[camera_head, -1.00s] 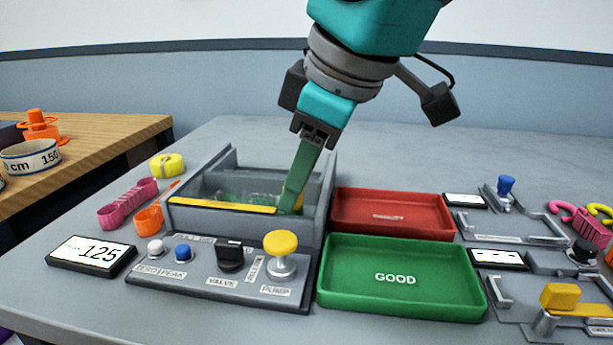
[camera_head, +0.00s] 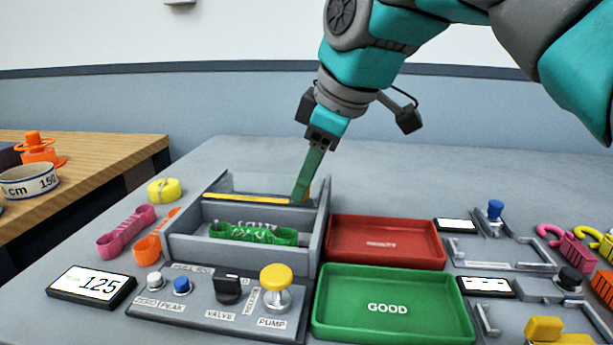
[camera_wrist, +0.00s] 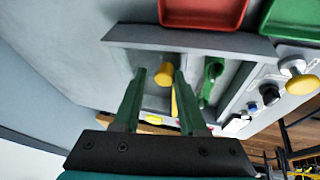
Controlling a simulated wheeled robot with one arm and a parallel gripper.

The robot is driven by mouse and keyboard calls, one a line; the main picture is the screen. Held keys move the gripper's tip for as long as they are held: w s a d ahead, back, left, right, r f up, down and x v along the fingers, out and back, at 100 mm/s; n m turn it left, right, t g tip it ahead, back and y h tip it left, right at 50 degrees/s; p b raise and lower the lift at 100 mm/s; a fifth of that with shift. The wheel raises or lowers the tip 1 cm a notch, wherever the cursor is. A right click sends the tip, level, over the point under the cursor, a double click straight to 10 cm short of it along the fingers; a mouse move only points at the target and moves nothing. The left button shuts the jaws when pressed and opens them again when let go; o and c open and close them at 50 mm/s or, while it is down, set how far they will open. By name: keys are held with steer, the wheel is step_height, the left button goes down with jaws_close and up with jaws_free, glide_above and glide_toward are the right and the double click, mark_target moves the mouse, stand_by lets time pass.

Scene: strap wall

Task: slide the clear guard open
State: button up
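The clear guard (camera_head: 245,184) with its yellow front strip (camera_head: 246,198) lies over the rear part of the grey box (camera_head: 240,251) in the head view. The front of the box is uncovered, and a green strap (camera_head: 252,233) lies inside. My gripper (camera_head: 299,198) reaches down at the right end of the yellow strip. In the wrist view my gripper (camera_wrist: 160,76) has its two green fingers apart, with a yellow knob (camera_wrist: 165,74) between their tips. Gaps seem to show beside the knob; whether a finger touches it is unclear.
In front of the box is a panel with a yellow pump knob (camera_head: 276,278) and black valve knob (camera_head: 228,287). A red tray (camera_head: 385,262) and green GOOD tray (camera_head: 392,330) stand right. Pink (camera_head: 127,231) and orange straps lie left. The table behind the box is clear.

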steer(key=o, duration=0.3)
steer(key=p+v, duration=0.1)
steer(key=v, duration=0.6)
steer(key=shift+r, duration=0.4)
steer(key=shift+s+d, duration=0.1)
steer(key=shift+s, duration=0.1)
